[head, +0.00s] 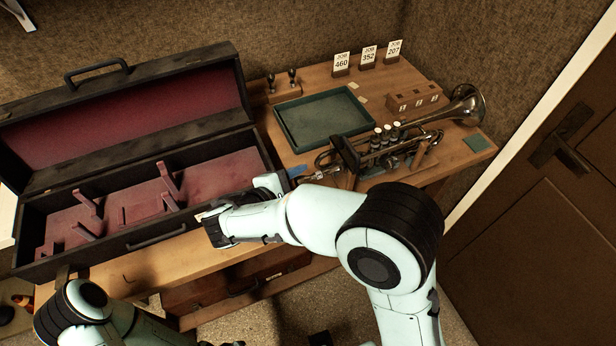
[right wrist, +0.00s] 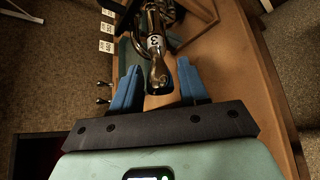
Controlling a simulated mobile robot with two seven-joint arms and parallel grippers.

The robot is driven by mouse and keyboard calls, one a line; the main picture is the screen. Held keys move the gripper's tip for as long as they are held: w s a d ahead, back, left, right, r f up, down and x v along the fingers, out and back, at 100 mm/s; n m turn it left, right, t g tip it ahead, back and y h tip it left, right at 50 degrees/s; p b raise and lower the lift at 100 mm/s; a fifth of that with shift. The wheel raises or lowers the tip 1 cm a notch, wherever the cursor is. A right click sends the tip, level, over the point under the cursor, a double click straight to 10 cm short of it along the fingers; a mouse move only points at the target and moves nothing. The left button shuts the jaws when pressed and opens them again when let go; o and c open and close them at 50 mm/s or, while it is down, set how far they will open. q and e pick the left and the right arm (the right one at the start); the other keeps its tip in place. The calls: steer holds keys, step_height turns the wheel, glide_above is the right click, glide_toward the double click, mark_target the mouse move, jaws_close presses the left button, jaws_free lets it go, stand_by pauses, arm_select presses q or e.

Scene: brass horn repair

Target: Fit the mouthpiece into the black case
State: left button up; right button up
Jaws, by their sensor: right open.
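The mouthpiece (right wrist: 159,78) is a flared brass cup on the near end of the trumpet (head: 385,148). My right gripper (right wrist: 161,68) is open, with one blue finger on each side of the mouthpiece; gaps show on both sides. In the head view this gripper (head: 292,177) is at the trumpet's left end, and the mouthpiece is hard to make out there. The black case (head: 110,248) stands open at the left, with a dark red lining and several raised dividers. My left arm shows at the lower left, but its gripper is not clearly visible.
A green tray (head: 325,121) lies behind the trumpet on the wooden bench (head: 262,118). Several numbered job cards (head: 342,62) and a wooden block (head: 416,97) stand at the back. The trumpet rests on a stand (head: 345,154). The case lid (head: 120,112) rises behind the case.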

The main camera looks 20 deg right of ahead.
steer(key=c, duration=0.8)
steer(key=shift+a, duration=0.1)
arm_select(q)
steer(key=shift+w+r+p, duration=0.25)
steer(key=shift+r+p, duration=0.15)
steer(key=shift+r, duration=0.05)
arm_select(e)
steer(key=shift+a, duration=1.75)
steer(key=shift+s, duration=0.1)
steer(key=shift+s+a, duration=2.05)
steer(key=shift+a, duration=1.95)
arm_select(q)
steer(key=w+r+p, duration=0.4)
steer(key=r, duration=0.1)
steer(key=shift+w+r+t, duration=0.3)
steer(key=shift+w+r, duration=0.05)
steer(key=shift+r, duration=0.05)
arm_select(e)
step_height(320, 180, up, 6)
arm_select(q)
steer(key=shift+s, duration=0.1)
